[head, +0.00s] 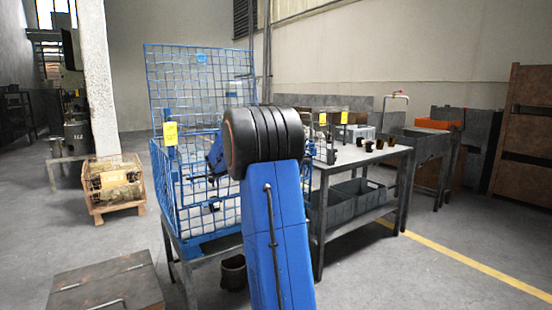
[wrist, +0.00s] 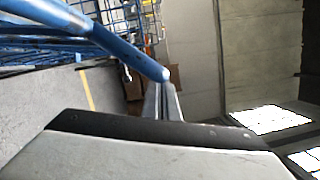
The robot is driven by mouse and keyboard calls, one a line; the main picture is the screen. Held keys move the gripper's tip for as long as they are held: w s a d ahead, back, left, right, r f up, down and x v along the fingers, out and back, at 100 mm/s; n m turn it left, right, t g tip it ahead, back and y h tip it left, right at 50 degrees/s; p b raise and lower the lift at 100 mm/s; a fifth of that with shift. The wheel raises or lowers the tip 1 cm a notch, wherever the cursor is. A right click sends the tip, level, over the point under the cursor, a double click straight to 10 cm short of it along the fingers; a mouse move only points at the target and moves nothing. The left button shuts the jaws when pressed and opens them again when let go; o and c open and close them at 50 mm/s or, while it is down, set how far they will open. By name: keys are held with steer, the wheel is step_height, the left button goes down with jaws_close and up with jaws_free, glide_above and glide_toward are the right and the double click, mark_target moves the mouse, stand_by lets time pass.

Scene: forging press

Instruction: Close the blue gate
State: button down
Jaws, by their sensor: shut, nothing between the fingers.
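The blue gate, a wire mesh panel (head: 185,82), stands upright above the back of a blue mesh cage (head: 165,200), whose top looks open. In the wrist view a thick blue bar (wrist: 110,42) runs from the upper left to a rounded end in front of my gripper (wrist: 162,102). The bar may belong to the gate; I cannot tell for sure. My gripper's fingers are together and empty, close to the bar's end; whether they touch it is unclear.
The cage sits on a metal stand. A steel table (head: 370,160) with small dark parts stands to its right, grey bins (head: 345,203) below.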

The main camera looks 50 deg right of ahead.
steer(key=w, duration=0.1)
steer(key=w+d+r, duration=0.1)
steer(key=w, duration=0.3)
steer(key=shift+w+d+r, duration=0.2)
steer(key=shift+d+r, duration=0.1)
steer(key=shift+r, duration=0.1)
steer(key=shift+w+r, duration=0.3)
steer(key=shift+w, duration=0.1)
